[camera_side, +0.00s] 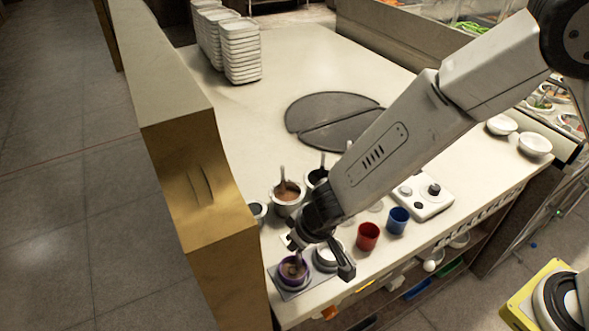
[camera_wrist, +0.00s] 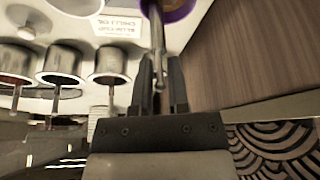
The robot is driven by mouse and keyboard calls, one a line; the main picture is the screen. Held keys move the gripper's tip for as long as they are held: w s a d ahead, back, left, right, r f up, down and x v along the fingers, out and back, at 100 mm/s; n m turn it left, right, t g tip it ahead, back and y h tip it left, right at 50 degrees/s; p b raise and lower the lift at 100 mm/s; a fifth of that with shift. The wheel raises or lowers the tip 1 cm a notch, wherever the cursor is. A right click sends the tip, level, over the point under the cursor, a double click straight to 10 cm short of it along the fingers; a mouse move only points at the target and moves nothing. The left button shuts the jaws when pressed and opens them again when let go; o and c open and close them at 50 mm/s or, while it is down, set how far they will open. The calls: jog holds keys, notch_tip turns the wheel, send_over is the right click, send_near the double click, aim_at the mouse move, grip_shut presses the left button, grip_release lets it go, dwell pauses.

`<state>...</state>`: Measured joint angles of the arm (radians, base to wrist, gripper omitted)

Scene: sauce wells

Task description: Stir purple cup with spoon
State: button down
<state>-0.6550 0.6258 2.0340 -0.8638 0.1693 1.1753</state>
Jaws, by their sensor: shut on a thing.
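The purple cup (camera_side: 292,273) stands on a grey plate (camera_side: 292,292) at the counter's front left corner. A brownish content shows inside it. In the wrist view the purple cup (camera_wrist: 180,8) is cut off by the top edge. My gripper (camera_wrist: 162,85) is shut on the metal spoon (camera_wrist: 157,30), whose handle lies between the fingers. The spoon reaches up to the purple cup in that view; its tip is out of sight. In the side view my gripper is just above and beside the purple cup, and the spoon is hard to make out.
A red cup (camera_side: 368,237) and a blue cup (camera_side: 397,221) stand to the right. Metal wells with ladles, including a brown-filled one (camera_side: 289,195), are behind. A gold-sided wall (camera_side: 195,190) borders the counter's left. Stacked white containers (camera_side: 240,52) stand at the back.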

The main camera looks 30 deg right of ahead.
jog(key=shift+a+r, duration=0.15)
dwell(0.4)
jog(key=shift+r, duration=2)
